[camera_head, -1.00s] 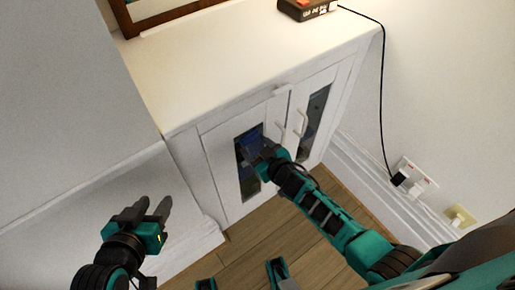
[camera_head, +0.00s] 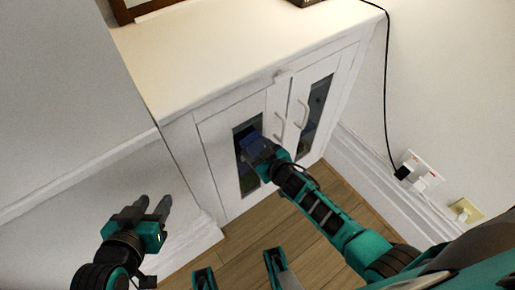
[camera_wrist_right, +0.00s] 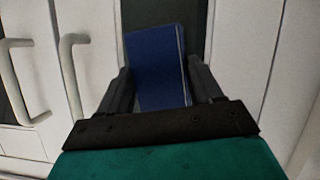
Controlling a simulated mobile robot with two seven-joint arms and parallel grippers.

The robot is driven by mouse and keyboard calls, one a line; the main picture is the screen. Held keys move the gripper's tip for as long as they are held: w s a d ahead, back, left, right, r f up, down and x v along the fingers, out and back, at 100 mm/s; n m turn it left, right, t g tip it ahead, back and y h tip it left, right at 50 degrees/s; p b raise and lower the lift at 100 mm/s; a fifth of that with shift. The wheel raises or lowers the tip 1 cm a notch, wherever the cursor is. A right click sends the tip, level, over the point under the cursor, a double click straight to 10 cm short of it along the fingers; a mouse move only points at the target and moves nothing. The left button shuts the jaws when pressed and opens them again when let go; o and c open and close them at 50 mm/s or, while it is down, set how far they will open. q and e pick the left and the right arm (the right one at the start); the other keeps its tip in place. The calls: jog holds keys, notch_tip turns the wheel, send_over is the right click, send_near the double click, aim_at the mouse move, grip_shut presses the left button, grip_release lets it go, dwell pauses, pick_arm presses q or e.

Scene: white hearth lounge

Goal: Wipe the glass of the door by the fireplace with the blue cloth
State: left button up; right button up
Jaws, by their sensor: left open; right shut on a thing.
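The white cabinet has two doors with narrow glass panels. The left door's glass (camera_head: 247,184) is partly covered by my right arm. The blue cloth (camera_head: 252,142) is a folded dark blue pad at the upper part of that glass. In the right wrist view the cloth (camera_wrist_right: 158,66) sits between my fingers, in front of the dark glass (camera_wrist_right: 199,14). My right gripper (camera_head: 258,152) is shut on the cloth; whether the cloth touches the glass is hard to tell. My left gripper (camera_head: 154,209) is open and empty, left of the cabinet.
The right door's glass (camera_head: 315,101) and two bar handles (camera_head: 302,114) are just right of my right gripper. The cabinet top (camera_head: 235,38) is mostly bare. A black cable (camera_head: 386,85) runs down to the wall sockets (camera_head: 418,172). Wooden floor (camera_head: 240,240) lies below.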

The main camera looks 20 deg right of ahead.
notch_tip(320, 180, down, 7)
jog(key=b, duration=0.6)
jog(key=shift+w+a+f+b, duration=0.15)
jog(key=shift+w+f+b, duration=0.05)
jog(key=shift+w+b, duration=0.1)
jog(key=s+d+p, duration=0.3)
jog(key=s, duration=0.5)
jog(key=shift+s, duration=0.3)
